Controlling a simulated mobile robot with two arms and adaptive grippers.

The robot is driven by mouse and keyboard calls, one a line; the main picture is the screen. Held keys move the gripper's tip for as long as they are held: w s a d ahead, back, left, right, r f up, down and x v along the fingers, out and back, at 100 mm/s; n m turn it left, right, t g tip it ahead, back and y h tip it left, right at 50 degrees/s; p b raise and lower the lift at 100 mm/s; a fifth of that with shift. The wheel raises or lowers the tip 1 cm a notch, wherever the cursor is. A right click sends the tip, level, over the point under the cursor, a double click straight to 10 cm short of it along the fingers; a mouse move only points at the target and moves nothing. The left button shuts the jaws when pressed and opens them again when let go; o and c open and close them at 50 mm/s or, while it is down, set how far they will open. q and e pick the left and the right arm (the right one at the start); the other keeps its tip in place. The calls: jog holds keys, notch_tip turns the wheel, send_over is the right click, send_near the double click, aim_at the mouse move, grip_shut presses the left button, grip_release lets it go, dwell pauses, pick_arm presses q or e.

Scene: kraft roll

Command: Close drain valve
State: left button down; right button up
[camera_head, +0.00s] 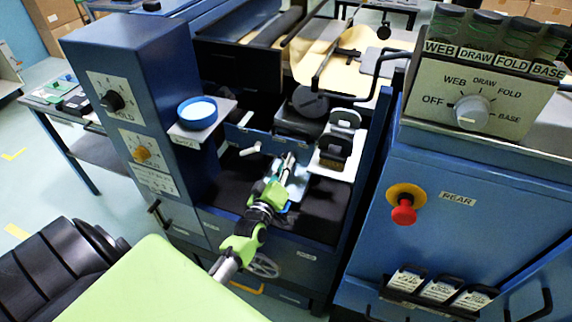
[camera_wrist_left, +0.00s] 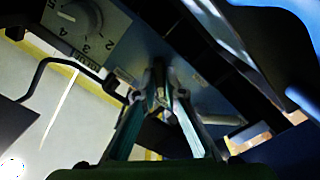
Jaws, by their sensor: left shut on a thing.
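My left gripper (camera_head: 289,163) reaches over the black bed of the middle machine, its arm coming up from the bottom of the head view. In the left wrist view my left gripper (camera_wrist_left: 160,88) shows its two long fingers converging on a small dark part (camera_wrist_left: 159,72), and it is shut on that part. I cannot tell whether this part is the drain valve; no label for it can be read. A pale lever (camera_head: 250,149) stands just left of the gripper in the head view, apart from it. My right gripper is out of view.
A blue column (camera_head: 140,60) with dials stands at the left, and a shelf with a blue-rimmed dish (camera_head: 197,111) juts from it. A blue cabinet with a red button (camera_head: 404,212) stands at the right. A black bar handle (camera_wrist_left: 45,72) is left of the fingers.

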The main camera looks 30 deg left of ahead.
pick_arm(q)
jog(key=c, duration=2.1)
grip_release()
jog(key=v, duration=1.2)
jog(key=shift+d, duration=0.15)
